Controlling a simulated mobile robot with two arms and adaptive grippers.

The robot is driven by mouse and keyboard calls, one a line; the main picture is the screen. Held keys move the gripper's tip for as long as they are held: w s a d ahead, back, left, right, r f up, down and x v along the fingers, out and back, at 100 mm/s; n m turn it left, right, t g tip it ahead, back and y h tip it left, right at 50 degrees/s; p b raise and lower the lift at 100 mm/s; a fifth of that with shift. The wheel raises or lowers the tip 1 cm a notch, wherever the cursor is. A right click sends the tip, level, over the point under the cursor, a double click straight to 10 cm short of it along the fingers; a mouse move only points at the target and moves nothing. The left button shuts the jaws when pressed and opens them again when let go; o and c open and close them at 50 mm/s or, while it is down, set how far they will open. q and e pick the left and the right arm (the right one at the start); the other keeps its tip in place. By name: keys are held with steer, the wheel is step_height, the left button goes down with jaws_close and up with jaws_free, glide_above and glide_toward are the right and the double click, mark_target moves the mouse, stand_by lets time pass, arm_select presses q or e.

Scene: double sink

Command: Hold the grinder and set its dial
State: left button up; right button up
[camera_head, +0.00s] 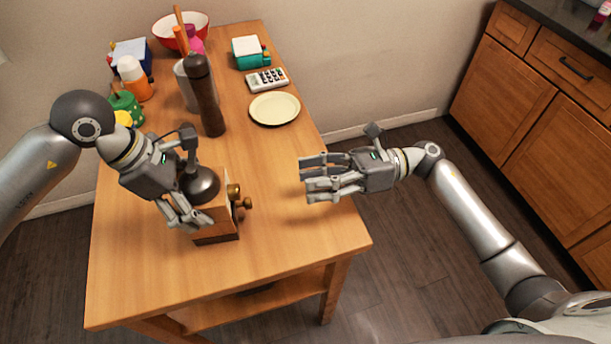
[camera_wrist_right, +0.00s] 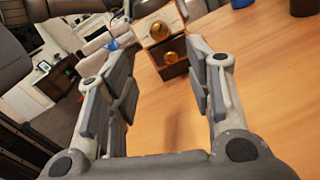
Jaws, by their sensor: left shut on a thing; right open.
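The grinder (camera_head: 215,233) is a wooden box with a dark domed top, standing on the wooden table (camera_head: 285,240). Brass knobs (camera_head: 235,191) stick out of its right side; I cannot tell which one is the dial. My left gripper (camera_head: 188,190) is shut on the grinder around its dark top and hides part of it. My right gripper (camera_head: 308,178) is open and empty, apart from the grinder on its right, near the table's right edge. In the right wrist view the grinder (camera_wrist_right: 155,41) shows beyond the open fingers, with its brass knobs (camera_wrist_right: 159,31) facing the camera.
A tall dark pepper mill (camera_head: 206,98) stands behind the grinder. Farther back are a cream plate (camera_head: 274,108), a calculator (camera_head: 267,79), a teal box (camera_head: 249,53), an orange bottle (camera_head: 134,78) and a red bowl (camera_head: 181,27). The tabletop between the grinder and my right gripper is clear.

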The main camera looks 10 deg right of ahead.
mark_target(234, 192)
steer(key=a+n, duration=0.3)
steer(key=a, duration=0.9)
steer(key=shift+s, duration=0.15)
steer(key=c, duration=1)
steer(key=shift+m, duration=1.4)
steer(key=shift+c, duration=0.2)
steer(key=o, duration=1)
steer(key=shift+o, duration=0.2)
steer(key=shift+d, duration=0.1)
